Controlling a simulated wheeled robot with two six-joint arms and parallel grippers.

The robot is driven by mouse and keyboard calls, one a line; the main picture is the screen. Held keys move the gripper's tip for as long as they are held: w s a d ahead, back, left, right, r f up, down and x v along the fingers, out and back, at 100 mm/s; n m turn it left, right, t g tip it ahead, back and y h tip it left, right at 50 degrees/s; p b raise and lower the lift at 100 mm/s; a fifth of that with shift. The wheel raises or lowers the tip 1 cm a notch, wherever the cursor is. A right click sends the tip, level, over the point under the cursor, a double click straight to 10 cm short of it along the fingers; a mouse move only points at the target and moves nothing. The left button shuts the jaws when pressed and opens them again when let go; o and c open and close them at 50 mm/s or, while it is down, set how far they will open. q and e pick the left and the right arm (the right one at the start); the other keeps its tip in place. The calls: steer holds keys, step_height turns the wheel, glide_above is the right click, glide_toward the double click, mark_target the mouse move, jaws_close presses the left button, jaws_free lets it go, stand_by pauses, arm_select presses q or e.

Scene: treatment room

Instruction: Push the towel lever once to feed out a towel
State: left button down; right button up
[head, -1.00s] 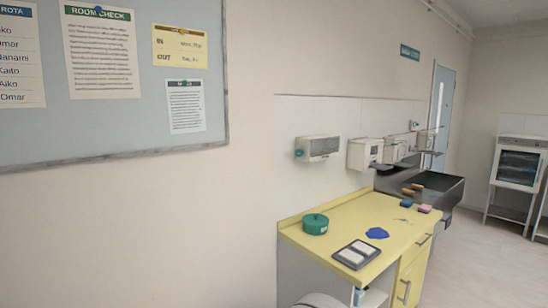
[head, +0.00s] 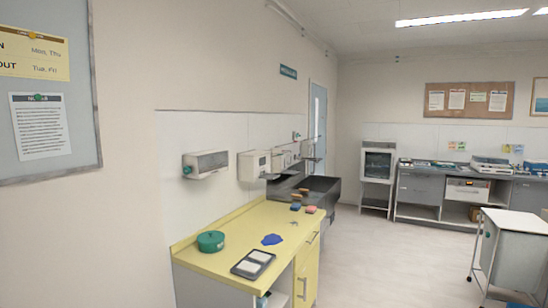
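Several white dispensers hang on the tiled wall above the yellow counter in the head view. The nearest is a wide box (head: 205,164) with a grey front and a small green knob (head: 187,171) at its left end. Another white dispenser (head: 253,165) hangs to its right, with more beyond it above the dark sink. I cannot tell for sure which one is the towel dispenser, and no lever or hanging towel can be made out clearly. Neither of my grippers is in view.
The yellow counter (head: 218,262) holds a green round tin (head: 211,241), a dark tray (head: 253,263) and a blue cloth-like item (head: 272,240). A dark sink (head: 322,190) stands beyond. A white trolley (head: 512,255) is at right. The floor (head: 400,255) between is clear.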

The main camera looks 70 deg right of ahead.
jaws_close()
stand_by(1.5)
